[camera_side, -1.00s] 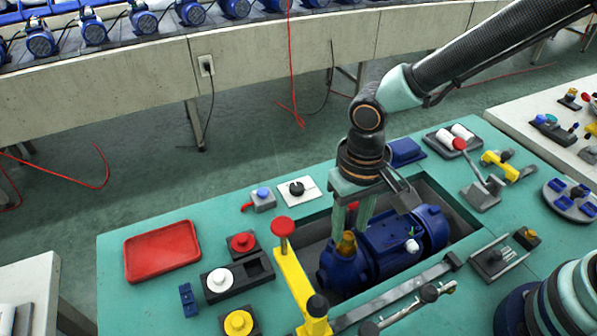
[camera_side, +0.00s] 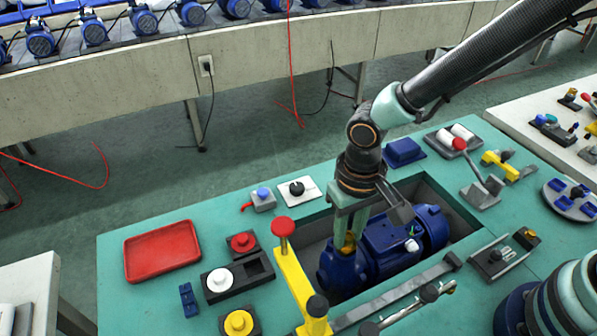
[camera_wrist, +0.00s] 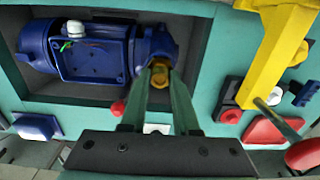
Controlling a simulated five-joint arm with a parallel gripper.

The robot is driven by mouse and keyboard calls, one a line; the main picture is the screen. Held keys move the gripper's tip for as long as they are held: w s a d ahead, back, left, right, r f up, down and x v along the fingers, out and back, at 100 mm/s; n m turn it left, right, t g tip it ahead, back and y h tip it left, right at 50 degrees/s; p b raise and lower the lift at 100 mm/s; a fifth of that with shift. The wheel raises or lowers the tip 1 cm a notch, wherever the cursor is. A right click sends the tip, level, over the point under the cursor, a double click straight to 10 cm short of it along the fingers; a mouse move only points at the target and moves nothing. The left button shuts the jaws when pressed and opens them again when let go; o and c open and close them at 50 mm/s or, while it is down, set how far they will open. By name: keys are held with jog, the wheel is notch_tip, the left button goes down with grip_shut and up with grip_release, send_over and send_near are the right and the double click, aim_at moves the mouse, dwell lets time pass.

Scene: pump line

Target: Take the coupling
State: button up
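The brass-coloured coupling (camera_side: 348,243) is at the left end of the blue pump motor (camera_side: 385,250), which lies in the recess of the green bench. My gripper (camera_side: 348,236) points down over it, with its two pale green fingers on either side of the coupling's upper part. In the wrist view, the coupling (camera_wrist: 160,72) lies between the tips of my gripper (camera_wrist: 161,80). The fingers are apart with the coupling between them; whether both press on it cannot be told. The fingers hide part of the coupling.
A yellow clamp with a red knob (camera_side: 283,227) stands close left of the motor. A grey bar (camera_side: 405,287) crosses in front. A red tray (camera_side: 162,250) lies at the left of the bench. A blue block (camera_side: 403,152) stands behind the recess.

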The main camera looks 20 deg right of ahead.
aim_at(348, 235)
jog(key=shift+r, duration=0.7)
grip_shut()
dwell(0.3)
jog(key=shift+r, duration=2.2)
